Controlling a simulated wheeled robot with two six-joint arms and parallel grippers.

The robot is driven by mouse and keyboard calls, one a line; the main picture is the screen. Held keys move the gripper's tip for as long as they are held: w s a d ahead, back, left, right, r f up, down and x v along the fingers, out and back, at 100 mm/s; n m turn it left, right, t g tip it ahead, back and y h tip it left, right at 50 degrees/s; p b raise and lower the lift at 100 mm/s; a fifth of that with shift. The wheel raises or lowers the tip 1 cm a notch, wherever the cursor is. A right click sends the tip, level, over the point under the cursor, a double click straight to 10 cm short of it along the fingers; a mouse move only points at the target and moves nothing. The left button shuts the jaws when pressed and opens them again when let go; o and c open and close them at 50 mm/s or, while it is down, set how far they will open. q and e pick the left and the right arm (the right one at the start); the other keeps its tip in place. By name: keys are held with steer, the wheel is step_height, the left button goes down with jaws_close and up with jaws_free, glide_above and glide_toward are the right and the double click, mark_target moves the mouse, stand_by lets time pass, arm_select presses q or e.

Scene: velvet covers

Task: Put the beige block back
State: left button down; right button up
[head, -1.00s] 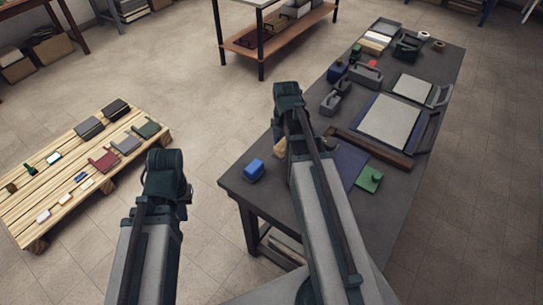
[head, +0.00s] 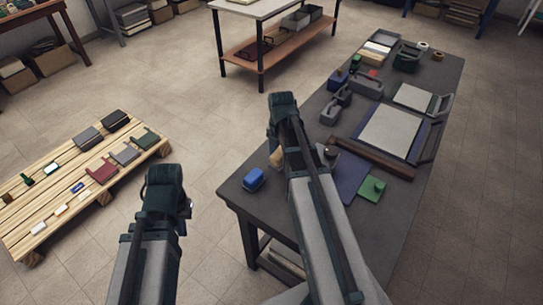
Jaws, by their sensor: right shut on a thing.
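My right gripper (head: 284,104) is over the left part of the dark workbench (head: 232,192). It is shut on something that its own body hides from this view. A tan, beige-looking piece (head: 275,158) shows just left of my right arm, at the bench's left side, partly covered by the arm. I cannot tell whether it is the beige block. My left gripper (head: 165,188) is over the floor between pallet and bench. Its fingers are hidden, so its opening does not show.
A blue block (head: 253,179) sits near the bench's front left corner. A green block (head: 372,188) and a blue board (head: 345,172) lie right of my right arm. A wooden pallet (head: 60,228) with several covers and small blocks stands at left. Open floor lies between.

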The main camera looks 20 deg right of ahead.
mark_target(272, 155)
steer(key=shift+w+a+f, duration=0.1)
steer(key=shift+w+a, duration=0.05)
steer(key=shift+w, duration=0.8)
steer(key=shift+w+a+f, duration=0.1)
steer(key=shift+w+a, duration=0.05)
steer(key=shift+w, duration=0.8)
steer(key=f+b, duration=0.1)
steer(key=b, duration=0.1)
steer(key=w+f+b, duration=0.1)
steer(key=f, duration=0.1)
steer(key=shift+a+f+b, duration=0.1)
steer(key=shift+f+b, duration=0.15)
steer(key=shift+b, duration=0.15)
steer(key=shift+f, duration=0.1)
steer(key=shift+f, duration=0.15)
steer(key=o, duration=1.2)
steer(key=shift+r, duration=0.25)
step_height(272, 155, up, 12)
steer(key=p, duration=1.2)
steer(key=s+a+m, duration=0.9)
steer(key=a+m, duration=0.1)
steer(key=a, duration=0.1)
steer(key=s+a+m+h, duration=0.1)
steer(key=s+a+m, duration=0.8)
steer(key=a, duration=0.3)
steer(key=shift+s+a+m, duration=0.15)
steer(key=shift+a+m, duration=0.15)
steer(key=shift+m, duration=0.3)
